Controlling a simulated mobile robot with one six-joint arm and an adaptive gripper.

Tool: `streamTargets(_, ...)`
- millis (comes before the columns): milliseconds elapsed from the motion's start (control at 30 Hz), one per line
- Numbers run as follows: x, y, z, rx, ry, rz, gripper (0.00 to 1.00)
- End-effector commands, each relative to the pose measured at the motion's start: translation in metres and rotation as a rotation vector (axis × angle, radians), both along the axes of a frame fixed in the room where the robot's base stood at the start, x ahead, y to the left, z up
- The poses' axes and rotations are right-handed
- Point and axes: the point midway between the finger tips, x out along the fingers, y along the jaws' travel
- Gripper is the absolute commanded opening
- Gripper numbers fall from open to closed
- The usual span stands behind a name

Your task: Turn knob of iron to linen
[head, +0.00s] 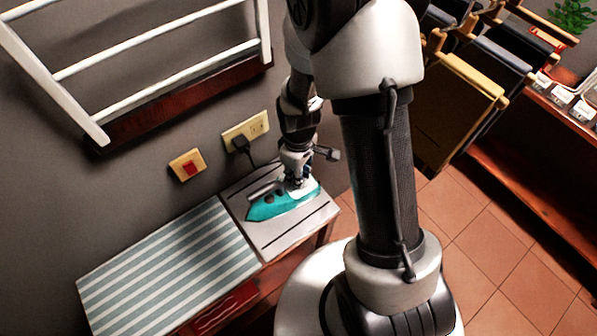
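A teal iron (268,209) with a dark handle stands on the grey plate (275,242) at the right end of a small ironing table. Its pointed end faces left. My gripper (296,181) is over the right part of the iron, close to or touching it. The fingers are small and partly merged with the iron in view, so I cannot tell whether they are open. The knob and its setting marks are too small to read.
A striped ironing surface (170,270) lies to the left. A wall outlet (247,130) with a black plug and a red switch (187,166) are on the wall behind. A white rack (140,70) hangs above left. Cloths hang on a rack (465,100) at right.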

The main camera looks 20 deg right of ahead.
Motion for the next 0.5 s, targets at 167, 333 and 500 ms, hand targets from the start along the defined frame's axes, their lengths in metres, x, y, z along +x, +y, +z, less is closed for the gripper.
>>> streamTargets(167,-0.0006,0.0003,0.0,0.0,0.001,-0.166,0.0)
streamTargets(333,-0.0007,0.0004,-0.0001,0.0,0.002,-0.327,0.0)
streamTargets(500,-0.0007,0.0006,-0.0001,0.0,0.002,-0.488,0.0)
